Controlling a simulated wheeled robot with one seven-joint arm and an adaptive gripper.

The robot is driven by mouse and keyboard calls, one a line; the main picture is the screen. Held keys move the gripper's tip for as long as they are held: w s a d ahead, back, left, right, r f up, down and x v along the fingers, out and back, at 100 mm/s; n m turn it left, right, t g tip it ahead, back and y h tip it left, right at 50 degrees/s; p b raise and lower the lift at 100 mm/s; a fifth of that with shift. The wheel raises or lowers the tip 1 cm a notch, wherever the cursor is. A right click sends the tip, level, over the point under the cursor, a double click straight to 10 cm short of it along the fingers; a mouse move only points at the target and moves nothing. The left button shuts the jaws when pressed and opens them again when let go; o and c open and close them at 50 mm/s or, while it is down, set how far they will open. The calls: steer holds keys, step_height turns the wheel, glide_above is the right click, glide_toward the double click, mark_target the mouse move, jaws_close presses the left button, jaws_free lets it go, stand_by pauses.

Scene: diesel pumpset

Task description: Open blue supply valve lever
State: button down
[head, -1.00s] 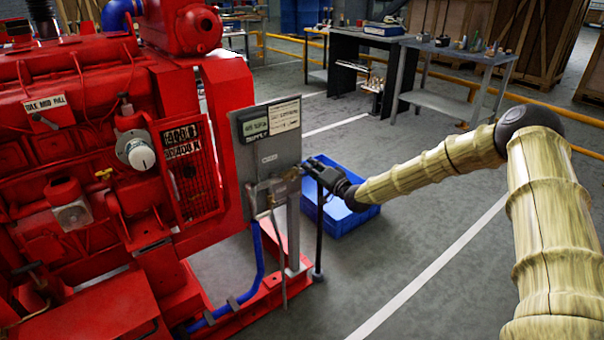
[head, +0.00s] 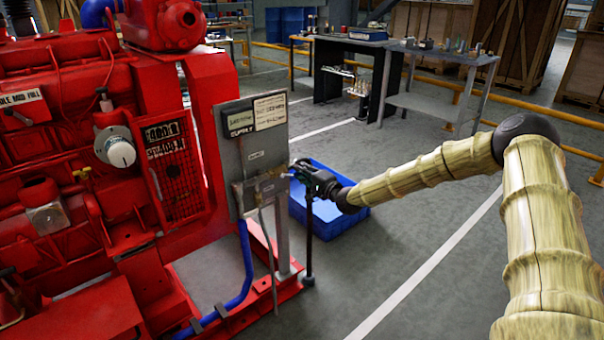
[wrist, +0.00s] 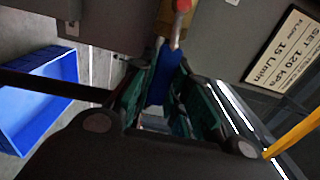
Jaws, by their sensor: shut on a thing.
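The grey valve panel (head: 228,150) stands upright at the right end of the red pumpset, with small brass fittings (head: 265,177) low on it. My gripper (head: 294,172) is at the panel's right edge, level with these fittings. In the wrist view, the blue lever (wrist: 167,66) lies between the two fingers of my gripper (wrist: 160,98), which are shut on it. A metal stem with a red part (wrist: 181,12) shows just beyond the lever. The lever is too small to make out in the head view, and the fingers hide its lower part.
A blue crate (head: 330,222) is on the floor behind my gripper; it also shows in the wrist view (wrist: 45,88). A thin black post (head: 308,240) stands below the gripper. Workbenches (head: 440,60) are at the back. Open floor lies to the right.

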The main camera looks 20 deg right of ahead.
steer(key=shift+d, duration=0.15)
steer(key=c, duration=1.4)
jaws_free()
steer(key=shift+o, duration=0.2)
steer(key=v, duration=1.2)
